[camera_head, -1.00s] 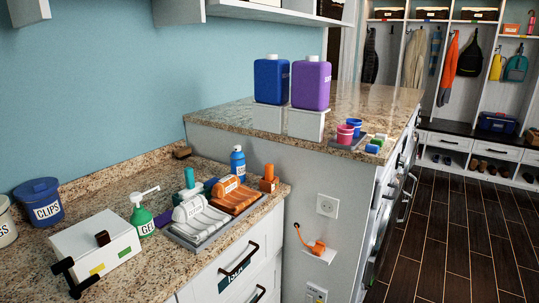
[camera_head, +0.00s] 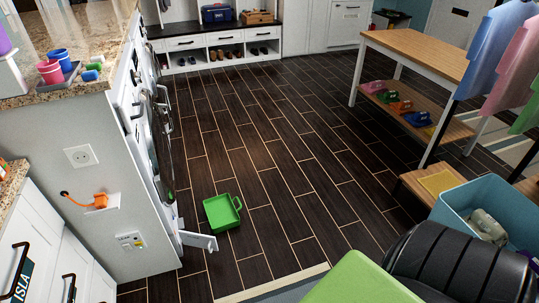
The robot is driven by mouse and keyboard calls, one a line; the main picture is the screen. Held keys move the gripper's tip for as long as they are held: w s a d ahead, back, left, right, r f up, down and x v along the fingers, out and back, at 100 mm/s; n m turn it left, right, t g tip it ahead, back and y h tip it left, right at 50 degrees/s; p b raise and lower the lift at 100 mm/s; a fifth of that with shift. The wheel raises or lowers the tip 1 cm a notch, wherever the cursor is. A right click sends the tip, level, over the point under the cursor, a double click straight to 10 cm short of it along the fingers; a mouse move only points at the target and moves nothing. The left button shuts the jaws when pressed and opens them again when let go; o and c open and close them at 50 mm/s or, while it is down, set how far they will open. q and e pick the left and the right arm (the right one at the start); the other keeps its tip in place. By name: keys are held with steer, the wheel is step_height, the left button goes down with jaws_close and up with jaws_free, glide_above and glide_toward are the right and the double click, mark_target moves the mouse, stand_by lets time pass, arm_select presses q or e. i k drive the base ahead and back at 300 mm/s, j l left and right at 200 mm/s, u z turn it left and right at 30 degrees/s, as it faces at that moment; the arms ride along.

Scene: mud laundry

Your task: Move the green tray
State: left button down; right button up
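The green tray (camera_head: 222,212) lies on the dark plank floor, left of the middle of the head view. It is shallow, with a raised rim and a loop handle on its right side.
The granite counter (camera_head: 70,28) and its machines stand on the left. A wooden table (camera_head: 415,50) with a lower shelf stands at the right. A blue bin (camera_head: 476,196) and a black ribbed object (camera_head: 455,262) fill the lower right. Floor beyond the tray is clear.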

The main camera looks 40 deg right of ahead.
mark_target(222, 214)
steer(key=z, duration=0.85)
steer(key=i+l+z, duration=0.35)
steer(key=i, duration=0.25)
steer(key=i+l+z, duration=0.3)
steer(key=i, duration=0.35)
steer(key=i+z, duration=0.35)
steer(key=i, duration=0.3)
steer(key=i+u, duration=0.2)
steer(key=i, duration=0.3)
steer(key=i+l+u, duration=0.2)
steer(key=i, duration=0.3)
steer(key=i+l+u, duration=0.15)
steer(key=i, duration=0.3)
steer(key=i+u, duration=0.2)
steer(key=u, duration=0.25)
steer(key=i+l+u, duration=0.1)
steer(key=u, duration=0.3)
steer(key=i+l+u, duration=0.2)
steer(key=u, duration=0.25)
steer(key=i+l+u, duration=0.2)
steer(key=u, duration=0.2)
steer(key=i+l+u, duration=0.1)
steer(key=l+u, duration=0.2)
steer(key=u, duration=0.15)
